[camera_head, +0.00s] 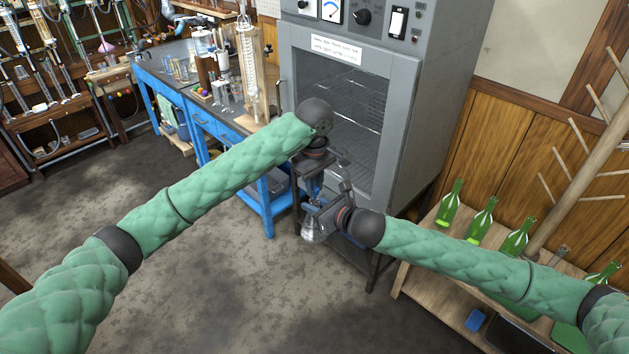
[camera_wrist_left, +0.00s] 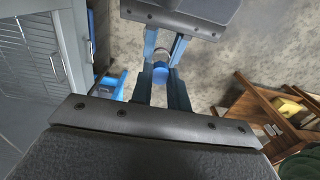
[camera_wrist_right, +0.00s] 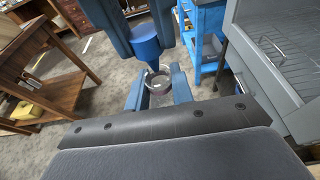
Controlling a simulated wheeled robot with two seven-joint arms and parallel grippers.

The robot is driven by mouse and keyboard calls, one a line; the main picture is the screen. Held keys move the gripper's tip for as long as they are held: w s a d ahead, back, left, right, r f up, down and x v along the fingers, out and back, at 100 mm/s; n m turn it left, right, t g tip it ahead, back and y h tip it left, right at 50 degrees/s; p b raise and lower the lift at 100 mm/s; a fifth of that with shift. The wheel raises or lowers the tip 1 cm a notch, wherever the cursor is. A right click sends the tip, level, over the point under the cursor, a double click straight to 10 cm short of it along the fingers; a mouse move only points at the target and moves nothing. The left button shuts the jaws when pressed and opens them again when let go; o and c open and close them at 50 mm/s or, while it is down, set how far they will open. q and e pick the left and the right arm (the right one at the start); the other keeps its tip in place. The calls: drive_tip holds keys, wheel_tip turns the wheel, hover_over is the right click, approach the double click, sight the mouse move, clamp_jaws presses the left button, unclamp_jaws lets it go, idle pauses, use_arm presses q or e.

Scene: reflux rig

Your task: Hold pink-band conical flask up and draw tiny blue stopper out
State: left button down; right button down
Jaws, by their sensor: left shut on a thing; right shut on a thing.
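The clear conical flask (camera_head: 312,230) hangs below my right gripper (camera_head: 322,212) in the head view, above the floor. In the right wrist view its neck, with a dull pinkish ring (camera_wrist_right: 158,82), sits between the right gripper's shut fingers. The blue stopper (camera_wrist_left: 160,72) is between the shut fingers of my left gripper (camera_wrist_left: 162,78), which is above the right one in the head view (camera_head: 312,178). In the right wrist view the blue stopper (camera_wrist_right: 146,42) is just above the flask's mouth. I cannot tell whether its lower end touches or sits in the neck.
A grey oven cabinet (camera_head: 400,120) stands close behind the grippers. A blue bench (camera_head: 215,125) with glassware is to the left. A low wooden shelf (camera_head: 440,262) with several green bottles (camera_head: 480,220) and a peg rack (camera_head: 570,195) stands right. Open floor lies in front.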

use_arm(q)
drive_tip(key=shift+r, duration=0.15)
use_arm(e)
drive_tip(key=shift+r, duration=0.45)
